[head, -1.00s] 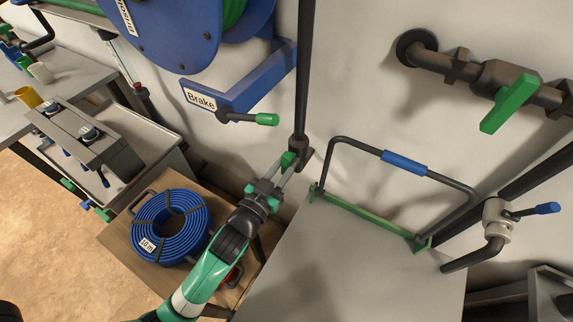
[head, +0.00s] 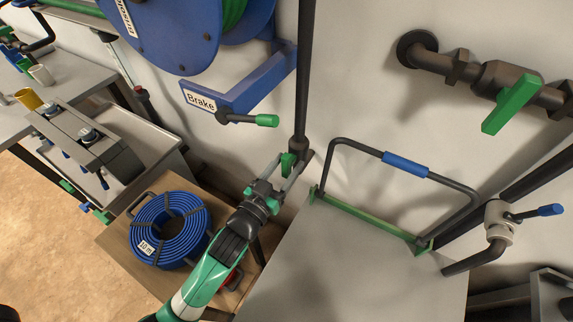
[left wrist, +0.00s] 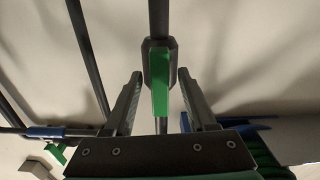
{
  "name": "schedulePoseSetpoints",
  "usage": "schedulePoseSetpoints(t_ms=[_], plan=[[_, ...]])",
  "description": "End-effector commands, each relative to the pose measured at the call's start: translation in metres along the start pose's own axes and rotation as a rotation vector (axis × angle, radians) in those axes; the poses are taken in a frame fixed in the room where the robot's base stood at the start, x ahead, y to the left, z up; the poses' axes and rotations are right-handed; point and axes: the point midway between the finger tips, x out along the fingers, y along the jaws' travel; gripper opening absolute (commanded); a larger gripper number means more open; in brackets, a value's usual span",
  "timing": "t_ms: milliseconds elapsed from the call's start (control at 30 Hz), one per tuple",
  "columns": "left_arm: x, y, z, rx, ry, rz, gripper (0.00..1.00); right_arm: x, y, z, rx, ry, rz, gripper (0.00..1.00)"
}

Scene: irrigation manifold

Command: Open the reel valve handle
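A green valve handle (left wrist: 160,85) sits on a dark valve body on a vertical pipe in the left wrist view. It also shows in the head view (head: 287,164) at the foot of the dark upright pipe, below the reel. My left gripper (head: 288,172) reaches up to it from below. In the left wrist view the gripper's two fingers (left wrist: 160,76) are apart, one on each side of the handle, with a gap on both sides. The handle points along the pipe, towards the gripper. My right gripper is not in view.
A blue hose reel (head: 170,30) and a brake lever (head: 250,119) are above the gripper. A rail with a blue grip (head: 405,164) stands on the grey surface at right. A larger green handle (head: 511,105) is on the wall pipe. A coiled blue hose (head: 165,230) lies lower left.

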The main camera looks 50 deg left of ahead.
Motion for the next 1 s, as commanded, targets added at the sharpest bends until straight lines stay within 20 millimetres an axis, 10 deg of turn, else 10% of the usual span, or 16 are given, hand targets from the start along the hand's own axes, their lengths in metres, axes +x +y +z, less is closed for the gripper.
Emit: schedulePoseSetpoints(t_ms=[333, 800, 1000], plan=[[-0.007, 0.000, 0.000, 0.002, -0.002, 0.001, 0.56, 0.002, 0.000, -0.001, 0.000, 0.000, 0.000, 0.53], [-0.104, 0.001, 0.003, 0.003, -0.003, 0.003, 0.56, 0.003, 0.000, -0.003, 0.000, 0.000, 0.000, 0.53], [-0.117, 0.000, 0.000, 0.000, 0.000, 0.000, 0.56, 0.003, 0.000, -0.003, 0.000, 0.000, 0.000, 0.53]])
